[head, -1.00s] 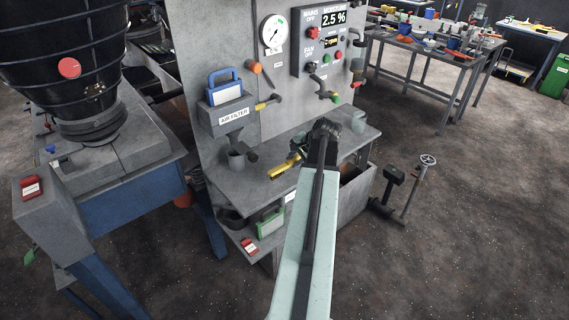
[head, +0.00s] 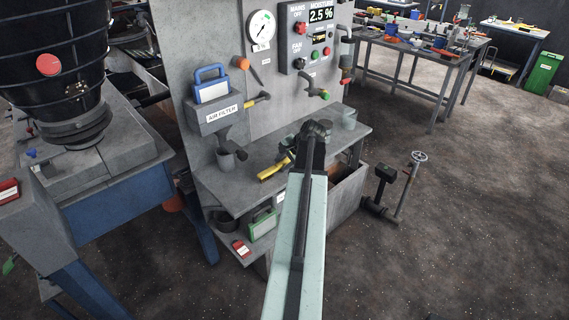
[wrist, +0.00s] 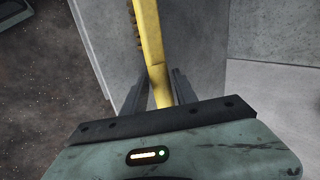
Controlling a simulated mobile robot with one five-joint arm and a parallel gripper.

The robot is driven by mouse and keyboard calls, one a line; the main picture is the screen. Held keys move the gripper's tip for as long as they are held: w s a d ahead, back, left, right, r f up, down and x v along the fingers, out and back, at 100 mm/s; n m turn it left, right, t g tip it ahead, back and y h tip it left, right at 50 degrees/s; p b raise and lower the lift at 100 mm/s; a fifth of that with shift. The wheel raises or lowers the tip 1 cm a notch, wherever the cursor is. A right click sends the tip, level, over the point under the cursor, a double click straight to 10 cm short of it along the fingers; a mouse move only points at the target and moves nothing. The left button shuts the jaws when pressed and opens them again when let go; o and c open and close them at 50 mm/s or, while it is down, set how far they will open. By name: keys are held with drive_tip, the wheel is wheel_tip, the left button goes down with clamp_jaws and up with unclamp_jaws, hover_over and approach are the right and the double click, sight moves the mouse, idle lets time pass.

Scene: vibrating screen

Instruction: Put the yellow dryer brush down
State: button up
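The yellow dryer brush (head: 273,171) shows in the head view at the left of my gripper (head: 295,150), in front of the grey panel and over the bench shelf (head: 232,192). In the wrist view the brush's yellow handle (wrist: 152,45) runs up from between the two dark fingers of my gripper (wrist: 161,88), with bristles along its left edge. The fingers are closed about the handle. My forearm hides part of the shelf, and I cannot tell whether the brush touches it.
The blue-handled air filter (head: 211,86) sits in a wall holder. A green-framed filter (head: 262,222) is below. A valve stand (head: 404,188) is on the floor at right.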

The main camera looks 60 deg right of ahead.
drive_tip(key=shift+s+r+p, duration=0.15)
drive_tip(key=shift+r+p, duration=0.35)
drive_tip(key=shift+p, duration=0.05)
drive_tip(key=p+v, duration=0.9)
drive_tip(key=v, duration=0.2)
drive_tip(key=shift+s+r, duration=0.1)
